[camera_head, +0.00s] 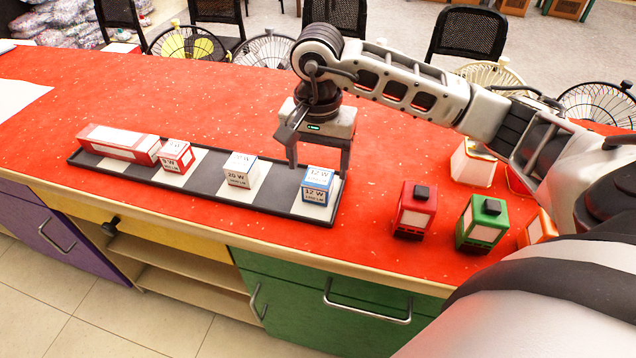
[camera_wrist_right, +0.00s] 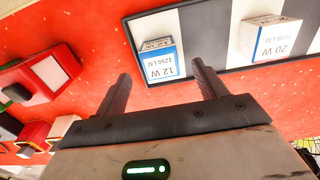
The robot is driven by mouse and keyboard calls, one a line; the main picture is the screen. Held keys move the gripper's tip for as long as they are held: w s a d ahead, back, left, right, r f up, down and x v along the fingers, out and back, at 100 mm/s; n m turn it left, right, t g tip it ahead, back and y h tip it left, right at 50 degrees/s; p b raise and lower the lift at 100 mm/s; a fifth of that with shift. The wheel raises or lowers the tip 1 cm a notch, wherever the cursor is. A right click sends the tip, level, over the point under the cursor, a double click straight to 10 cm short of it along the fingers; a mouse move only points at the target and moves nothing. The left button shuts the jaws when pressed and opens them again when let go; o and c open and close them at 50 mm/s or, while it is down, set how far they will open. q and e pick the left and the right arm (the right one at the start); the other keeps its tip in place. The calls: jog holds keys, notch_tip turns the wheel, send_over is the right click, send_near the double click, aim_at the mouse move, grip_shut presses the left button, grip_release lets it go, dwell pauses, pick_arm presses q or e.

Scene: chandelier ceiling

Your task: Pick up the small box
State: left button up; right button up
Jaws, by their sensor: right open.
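Several small boxes stand on a long black tray (camera_head: 270,208) with white patches. A blue and white 12 W box (camera_head: 317,187) is at its right end; it also shows in the wrist view (camera_wrist_right: 159,64). Left of it are a white 20 W box (camera_head: 240,171), also in the wrist view (camera_wrist_right: 268,40), a small red and white box (camera_head: 175,157) and a long red and white box (camera_head: 118,142). My right gripper (camera_head: 319,164) is open and empty, pointing down just behind and above the 12 W box. In the wrist view, that box lies ahead between the fingertips (camera_wrist_right: 160,73). My left gripper is out of view.
The tray lies on a red counter (camera_head: 220,100). Right of it stand a red lantern-like box (camera_head: 414,212), a green one (camera_head: 482,224) and a white one (camera_head: 472,165). Wire fans (camera_head: 188,44) and chairs are behind. The counter behind the tray is clear.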

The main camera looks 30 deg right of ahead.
aim_at(318, 177)
notch_tip(318, 177, down, 5)
jog(key=shift+d+p, duration=0.1)
jog(key=shift+p, duration=0.35)
jog(key=c, duration=1.1)
jog(key=shift+r, duration=0.15)
